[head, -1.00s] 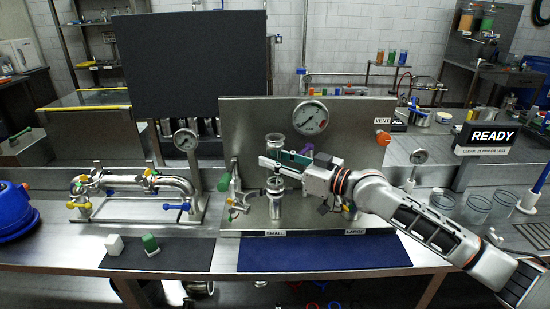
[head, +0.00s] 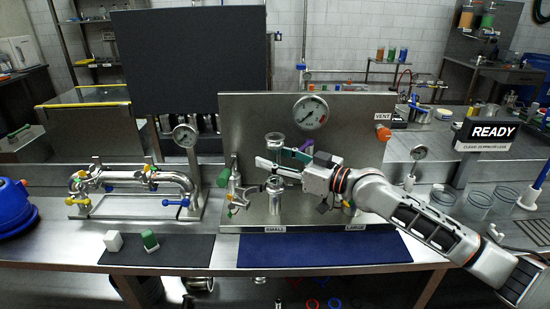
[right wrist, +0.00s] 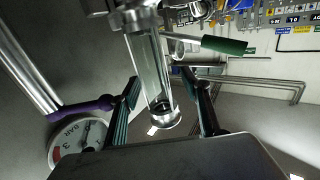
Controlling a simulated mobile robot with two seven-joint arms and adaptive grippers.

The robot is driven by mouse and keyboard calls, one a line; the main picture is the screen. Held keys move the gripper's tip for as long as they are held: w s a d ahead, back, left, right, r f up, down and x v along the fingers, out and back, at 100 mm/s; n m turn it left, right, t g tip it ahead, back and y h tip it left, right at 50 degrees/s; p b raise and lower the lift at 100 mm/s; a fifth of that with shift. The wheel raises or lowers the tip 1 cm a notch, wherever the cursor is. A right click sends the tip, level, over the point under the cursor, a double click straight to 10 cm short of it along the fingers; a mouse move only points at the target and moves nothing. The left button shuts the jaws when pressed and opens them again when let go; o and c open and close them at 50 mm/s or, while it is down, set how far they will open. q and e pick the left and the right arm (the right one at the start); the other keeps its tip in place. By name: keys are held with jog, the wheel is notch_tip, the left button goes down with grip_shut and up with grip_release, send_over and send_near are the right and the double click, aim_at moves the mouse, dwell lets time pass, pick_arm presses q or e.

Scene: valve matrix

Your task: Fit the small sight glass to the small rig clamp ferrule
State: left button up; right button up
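The small sight glass, a clear tube with steel end rings, stands upright above the SMALL label; its top ring (head: 275,139) shows in the head view. In the right wrist view its tube (right wrist: 152,70) lies between my fingers. The small rig clamp ferrule (head: 275,186) is the steel stub below. The glass's lower end appears to meet it, but the exact seating cannot be made out. My right gripper (head: 277,160) is around the glass. In the right wrist view its fingers (right wrist: 162,80) are apart, with a gap on the right side. My left gripper is not in view.
The steel rig panel (head: 365,125) with a gauge (head: 310,113) rises close behind. A blue mat (head: 320,251) lies clear in front. A dark mat (head: 180,254) holds a white and a green block.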

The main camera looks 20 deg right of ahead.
jog(key=shift+d+f, duration=0.1)
jog(key=shift+d, duration=0.05)
jog(key=shift+s+d, duration=0.15)
jog(key=shift+d, duration=0.05)
jog(key=v, duration=1.1)
jog(key=shift+s, duration=0.3)
